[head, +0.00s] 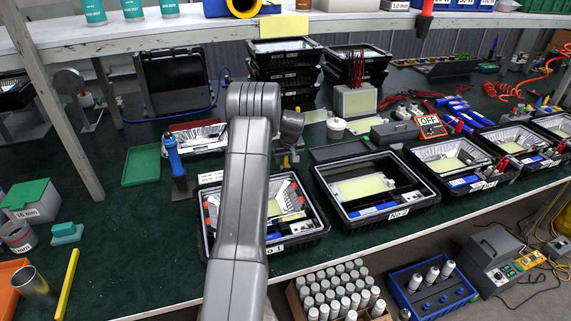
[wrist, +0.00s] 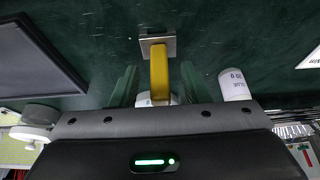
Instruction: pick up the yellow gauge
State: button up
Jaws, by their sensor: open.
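The yellow gauge (wrist: 160,78) shows in the wrist view as a yellow bar with a grey metal plate (wrist: 158,45) at its far end. It lies on the dark green bench top, and its near end is cut off by my gripper's body. My gripper (wrist: 160,85) is open, with a greenish finger on each side of the yellow bar and a gap to it. I cannot tell how high the fingers are above the bench. In the head view my arm reaches over the bench, and the gauge is mostly hidden around the wrist.
A white labelled cylinder (wrist: 235,85) stands right of my gripper in the wrist view, and a dark panel (wrist: 35,50) lies at left. In the head view, black housings (head: 375,190) line the bench front, more are stacked behind (head: 285,70), and a blue-handled tool (head: 173,155) stands at left.

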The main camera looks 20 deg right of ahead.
grip_shut()
